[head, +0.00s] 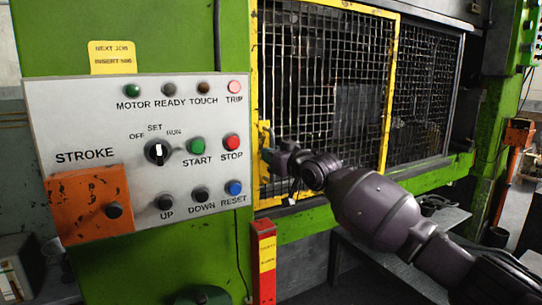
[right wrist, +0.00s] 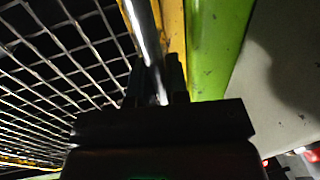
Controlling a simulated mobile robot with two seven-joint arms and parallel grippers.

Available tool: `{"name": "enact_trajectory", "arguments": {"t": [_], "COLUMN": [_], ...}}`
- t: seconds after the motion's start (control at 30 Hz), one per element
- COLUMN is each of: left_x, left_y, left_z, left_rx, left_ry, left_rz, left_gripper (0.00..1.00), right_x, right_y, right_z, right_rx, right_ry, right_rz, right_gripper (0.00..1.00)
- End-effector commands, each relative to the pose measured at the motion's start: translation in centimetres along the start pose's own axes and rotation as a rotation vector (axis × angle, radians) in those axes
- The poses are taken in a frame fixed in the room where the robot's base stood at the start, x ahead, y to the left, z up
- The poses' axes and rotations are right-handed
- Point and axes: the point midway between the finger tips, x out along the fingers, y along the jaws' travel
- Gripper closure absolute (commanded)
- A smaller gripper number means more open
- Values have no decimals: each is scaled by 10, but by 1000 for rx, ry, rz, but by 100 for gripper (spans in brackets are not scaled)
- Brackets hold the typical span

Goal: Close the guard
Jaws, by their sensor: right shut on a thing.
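The guard is a yellow-framed wire-mesh panel (head: 391,95) on the front of the green press. Its left frame edge stands close beside the green post, right of the control panel. My right gripper (head: 267,156) is at this left edge, around mid height. In the right wrist view, the right gripper (right wrist: 163,82) is shut on a bright metal bar, the guard's handle (right wrist: 147,32), which runs between its fingers beside the yellow frame and the green post. In the head view my gripper hides part of the handle. My left gripper is not in view.
The control panel (head: 95,130) with buttons, lamps and a selector knob is left of the guard. A red post (head: 265,270) with a yellow label stands below the guard's left edge. A dark mesh panel (head: 425,95) adjoins on the right. A grey bench (head: 440,222) stands below.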

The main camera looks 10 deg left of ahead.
Motion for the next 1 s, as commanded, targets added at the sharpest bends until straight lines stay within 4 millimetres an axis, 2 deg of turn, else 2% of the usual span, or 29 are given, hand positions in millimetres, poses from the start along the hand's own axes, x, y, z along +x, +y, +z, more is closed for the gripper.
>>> {"name": "enact_trajectory", "arguments": {"t": [0.4,0.43,0.57,0.87,1.0], "left_x": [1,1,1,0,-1], "left_y": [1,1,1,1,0], "left_z": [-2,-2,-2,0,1], "left_rx": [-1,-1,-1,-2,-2], "left_ry": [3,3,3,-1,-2], "left_rz": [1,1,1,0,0], "left_gripper": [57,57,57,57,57], "right_x": [1,1,1,0,-7], "right_y": [-5,-5,-4,-2,-2], "right_z": [0,0,0,0,1], "right_rx": [2,2,1,1,3], "right_ry": [2,2,2,1,0], "right_rz": [-8,-8,-7,-4,-4], "right_gripper": [100,81,62,62,62]}}
